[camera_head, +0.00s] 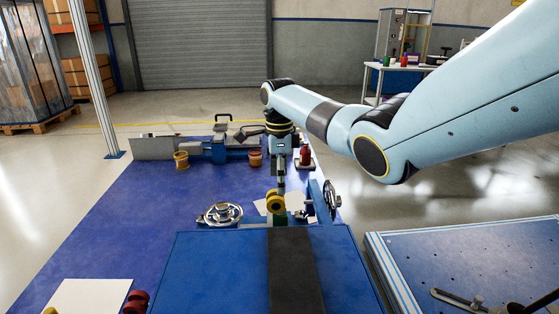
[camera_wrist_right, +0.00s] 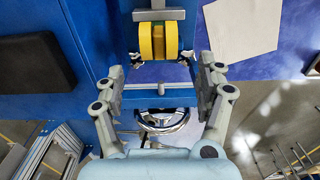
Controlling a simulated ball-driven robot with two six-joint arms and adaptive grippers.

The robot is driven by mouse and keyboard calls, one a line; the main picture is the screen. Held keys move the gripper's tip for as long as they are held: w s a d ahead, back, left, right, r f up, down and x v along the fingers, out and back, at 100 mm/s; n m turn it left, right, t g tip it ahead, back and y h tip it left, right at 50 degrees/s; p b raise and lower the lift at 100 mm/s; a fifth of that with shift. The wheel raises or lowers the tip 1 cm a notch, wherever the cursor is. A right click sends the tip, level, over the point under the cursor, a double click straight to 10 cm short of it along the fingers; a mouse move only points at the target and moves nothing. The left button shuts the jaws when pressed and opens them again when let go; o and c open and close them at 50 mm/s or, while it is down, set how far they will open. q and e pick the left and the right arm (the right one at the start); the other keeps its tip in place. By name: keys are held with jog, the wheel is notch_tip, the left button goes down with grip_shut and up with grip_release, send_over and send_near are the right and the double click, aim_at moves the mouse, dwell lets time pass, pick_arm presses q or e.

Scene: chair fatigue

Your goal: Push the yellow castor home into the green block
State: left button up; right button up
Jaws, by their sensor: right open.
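The yellow castor (camera_head: 275,203) stands at the far edge of the blue table, twin wheels visible. A small part of the green block (camera_head: 280,217) shows just below it; whether the castor is seated in it I cannot tell. My right gripper (camera_head: 281,183) is close above the castor in the head view. In the wrist view its two fingers (camera_wrist_right: 160,88) are spread, with the castor beyond the tips and not held. My left gripper is out of view.
Chrome handwheels (camera_head: 220,214) (camera_head: 332,200) flank the castor. A white sheet (camera_head: 90,298) lies front left.

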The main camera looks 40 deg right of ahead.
notch_tip(320, 180, up, 7)
jog(key=shift+f, duration=0.2)
dwell(0.6)
